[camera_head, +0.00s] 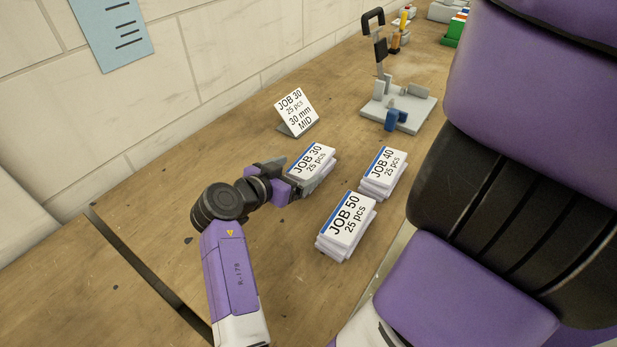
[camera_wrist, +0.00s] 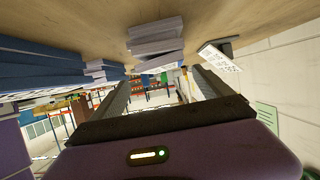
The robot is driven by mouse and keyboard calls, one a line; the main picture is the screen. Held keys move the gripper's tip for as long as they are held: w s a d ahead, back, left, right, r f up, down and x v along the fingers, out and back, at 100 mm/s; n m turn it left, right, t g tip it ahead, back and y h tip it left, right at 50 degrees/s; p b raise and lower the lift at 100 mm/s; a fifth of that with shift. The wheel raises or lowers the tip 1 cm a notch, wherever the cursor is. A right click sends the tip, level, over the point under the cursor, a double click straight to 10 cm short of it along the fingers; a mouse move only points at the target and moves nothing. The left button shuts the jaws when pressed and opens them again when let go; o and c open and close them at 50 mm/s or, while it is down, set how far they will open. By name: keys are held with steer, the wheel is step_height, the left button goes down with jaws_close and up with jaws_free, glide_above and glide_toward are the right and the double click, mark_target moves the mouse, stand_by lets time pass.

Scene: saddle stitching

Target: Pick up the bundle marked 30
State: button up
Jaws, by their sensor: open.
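The bundle marked JOB 30 (camera_head: 312,160) is a small stack of white cards with a blue edge, lying on the wooden bench. My gripper (camera_head: 303,174) is open at its near side, with a grey finger toward each side of the stack. I cannot tell how far the fingers reach along it. In the wrist view, which looks upside down, the same stack (camera_wrist: 155,42) shows ahead, between the lines of my two fingers (camera_wrist: 160,80). Its top is near the fingertip level. Nothing is held.
The JOB 50 bundle (camera_head: 346,222) and JOB 40 bundle (camera_head: 383,170) lie to the right. A JOB 30 sign (camera_head: 296,112) stands behind by the wall. A grey-based stapling device (camera_head: 400,105) is farther back. The bench at left is clear.

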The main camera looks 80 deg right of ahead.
mark_target(307, 167)
steer(key=shift+d+f+b, duration=0.1)
steer(key=shift+f+b, duration=0.2)
steer(key=shift+f, duration=0.4)
steer(key=shift+x, duration=0.8)
steer(key=shift+w+p+x, duration=0.1)
steer(key=shift+p+x, duration=0.35)
steer(key=shift+x, duration=1.1)
steer(key=shift+w+p+x, duration=0.15)
steer(key=shift+p+x, duration=0.25)
steer(key=shift+x, duration=1.1)
steer(key=shift+d, duration=0.1)
steer(key=shift+c, duration=0.4)
steer(key=shift+r, duration=0.1)
jaws_close()
steer(key=shift+r, duration=0.1)
